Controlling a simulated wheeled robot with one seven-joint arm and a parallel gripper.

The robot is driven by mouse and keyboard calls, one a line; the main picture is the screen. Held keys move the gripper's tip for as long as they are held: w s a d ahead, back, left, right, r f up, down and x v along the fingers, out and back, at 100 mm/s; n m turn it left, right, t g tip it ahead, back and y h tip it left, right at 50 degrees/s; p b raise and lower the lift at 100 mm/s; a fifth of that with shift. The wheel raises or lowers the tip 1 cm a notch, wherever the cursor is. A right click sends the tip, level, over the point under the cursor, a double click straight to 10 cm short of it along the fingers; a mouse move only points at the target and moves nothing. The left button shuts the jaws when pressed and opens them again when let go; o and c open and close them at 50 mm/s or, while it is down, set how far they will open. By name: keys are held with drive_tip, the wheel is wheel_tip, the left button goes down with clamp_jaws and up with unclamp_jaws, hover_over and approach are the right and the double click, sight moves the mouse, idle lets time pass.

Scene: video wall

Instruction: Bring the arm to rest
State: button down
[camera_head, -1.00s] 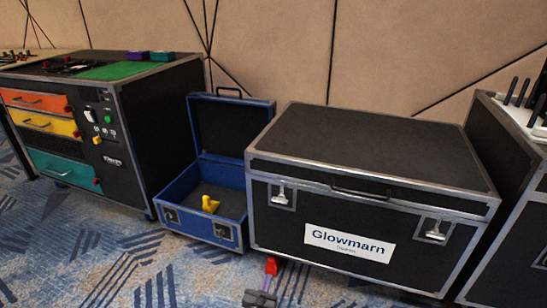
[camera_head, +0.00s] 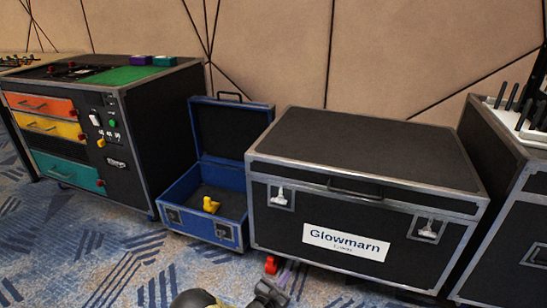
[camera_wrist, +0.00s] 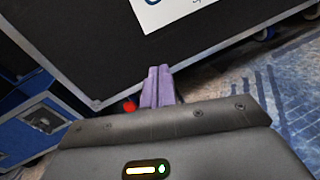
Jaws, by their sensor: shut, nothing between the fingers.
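My gripper (camera_head: 284,274) is low at the bottom of the head view, in front of the large black case. In the wrist view its two purple fingers (camera_wrist: 159,82) lie side by side, shut with nothing between them. They point toward the lower edge of the case front, and no contact shows. Part of my arm shows at the bottom edge of the head view.
The large black Glowmarn case (camera_head: 372,148) stands close ahead. An open blue case (camera_head: 178,194) holding a yellow object (camera_head: 210,205) is to its left. A red object (camera_head: 271,265) is by the black case's base. A drawer cabinet (camera_head: 165,120) stands left; carpet (camera_head: 120,255) is clear.

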drive_tip(key=s+d+r+m+g+h+p, duration=0.1)
drive_tip(key=s+d+r+m+g+p, duration=0.35)
drive_tip(key=d+r+m+g, duration=0.35)
drive_tip(key=s+d+r+m+g+p, duration=0.35)
drive_tip(key=s+r+m+g, duration=0.2)
drive_tip(key=r, duration=0.35)
drive_tip(key=s+d+r+m+g+y+p, duration=0.1)
drive_tip(key=s+r+m+g+y+p, duration=0.1)
drive_tip(key=s+r+m+y+p, duration=0.65)
drive_tip(key=s+a+r+m+t+y+p, duration=0.1)
drive_tip(key=s+r+m+t, duration=0.15)
drive_tip(key=r, duration=0.75)
drive_tip(key=s+r+m+t+y+p, duration=0.1)
drive_tip(key=s+r+m, duration=0.2)
drive_tip(key=r, duration=0.7)
wheel_tip(320, 180, up, 38)
drive_tip(key=p, duration=3.7)
drive_tip(key=shift+w+f, duration=0.15)
drive_tip(key=shift+a, duration=0.1)
